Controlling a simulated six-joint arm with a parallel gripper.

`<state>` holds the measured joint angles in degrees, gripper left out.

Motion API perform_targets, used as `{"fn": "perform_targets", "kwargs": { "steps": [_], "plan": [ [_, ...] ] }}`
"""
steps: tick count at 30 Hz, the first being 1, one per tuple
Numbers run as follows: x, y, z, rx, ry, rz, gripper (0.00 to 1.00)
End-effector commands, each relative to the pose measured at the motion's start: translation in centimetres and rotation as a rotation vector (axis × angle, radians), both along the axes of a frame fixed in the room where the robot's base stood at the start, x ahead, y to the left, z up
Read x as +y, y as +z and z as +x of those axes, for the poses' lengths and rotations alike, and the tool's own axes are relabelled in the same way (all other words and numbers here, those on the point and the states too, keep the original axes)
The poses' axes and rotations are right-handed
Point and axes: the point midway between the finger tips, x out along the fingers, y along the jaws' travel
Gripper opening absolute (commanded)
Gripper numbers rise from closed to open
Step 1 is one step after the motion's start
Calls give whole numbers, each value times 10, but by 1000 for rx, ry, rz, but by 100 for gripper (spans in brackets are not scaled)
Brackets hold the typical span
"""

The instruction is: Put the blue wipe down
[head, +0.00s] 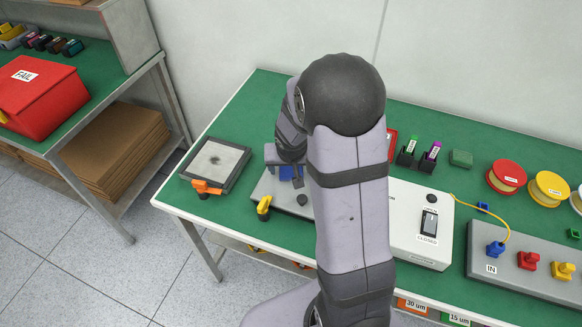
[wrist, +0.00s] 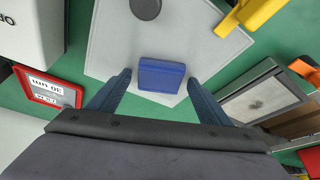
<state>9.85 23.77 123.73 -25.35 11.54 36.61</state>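The blue wipe (wrist: 162,76) is a small folded block at the grey plate (wrist: 180,35), between the fingertips in the wrist view. I cannot tell whether it rests on the plate. My gripper (wrist: 159,77) is open, with one finger on each side of the wipe and narrow gaps showing. In the head view the wipe (head: 287,173) shows in part over the grey plate (head: 268,188). My arm hides the right part of that plate.
A framed pad with a dark smudge (head: 228,158) lies to the left with an orange clamp (head: 206,187). A yellow clamp (head: 264,207) sits at the plate's front. A white switch box (head: 412,242) stands right of my arm. A red-framed sign (wrist: 49,87) shows too.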

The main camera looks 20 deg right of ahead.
Motion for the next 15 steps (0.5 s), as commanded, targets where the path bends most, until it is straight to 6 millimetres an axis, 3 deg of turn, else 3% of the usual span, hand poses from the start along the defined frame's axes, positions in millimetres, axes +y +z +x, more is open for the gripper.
{"fn": "perform_targets", "kwargs": {
  "steps": [10,15],
  "plan": [
    [0,4,0,0,0,0,72],
    [2,19,-4,-5,0,-1,72]
  ]
}}
